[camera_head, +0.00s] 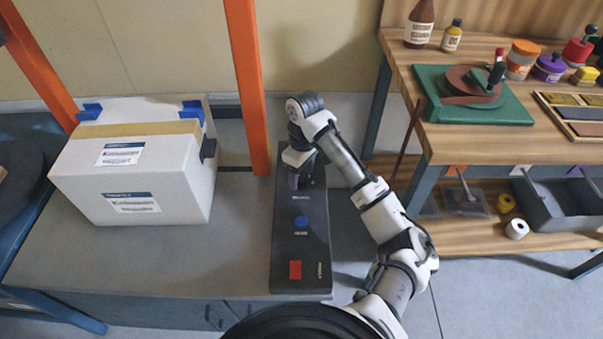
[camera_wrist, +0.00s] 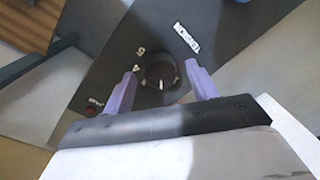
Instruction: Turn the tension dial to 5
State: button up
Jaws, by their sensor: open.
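The tension dial (camera_wrist: 158,70) is a round black knob on a dark control panel (camera_wrist: 118,40). In the wrist view a short white mark shows on the knob's lower part, toward my gripper's body. My gripper (camera_wrist: 161,70) is open, with one purple finger on each side of the knob. Small gaps seem to separate fingers and knob, but I cannot tell the height. In the head view my gripper (camera_head: 294,178) is over the panel's far end (camera_head: 285,245) and hides the dial.
A white box (camera_head: 150,180) stands left on the grey table (camera_head: 235,240). An orange post (camera_head: 247,90) rises beside the panel's far end. A wooden workbench (camera_head: 470,145) stands to the right.

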jog(key=shift+f, duration=0.2)
jog(key=shift+c, duration=0.2)
jog(key=c, duration=0.9)
jog(key=shift+c, duration=0.2)
